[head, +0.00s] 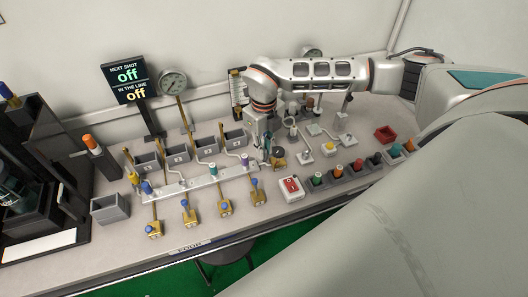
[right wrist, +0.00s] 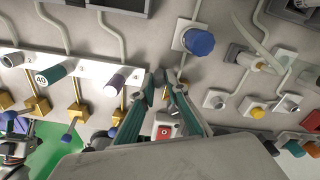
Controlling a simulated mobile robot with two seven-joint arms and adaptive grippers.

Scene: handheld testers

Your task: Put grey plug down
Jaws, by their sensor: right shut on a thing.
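My right gripper (head: 265,151) points down above the bench, just beyond the right end of the white bar (head: 200,184). In the right wrist view its two dark green fingers (right wrist: 165,77) close together at their tips. They are shut on a small grey thing, the grey plug, mostly hidden by the fingers. In the wrist view the tips lie right of the purple-topped cylinder (right wrist: 115,84) on the bar and below the blue round knob (right wrist: 198,42). I cannot tell whether the plug touches the bench. My left gripper is not in view.
A red switch box (head: 291,188) stands near the front edge, beside a row of coloured plugs in dark holders (head: 337,172). Blue-handled brass valves (head: 224,207) stand in front of the bar. Grey bins (head: 206,146) stand behind it. A grey tray (head: 110,208) is at left, a red tray (head: 385,133) at right.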

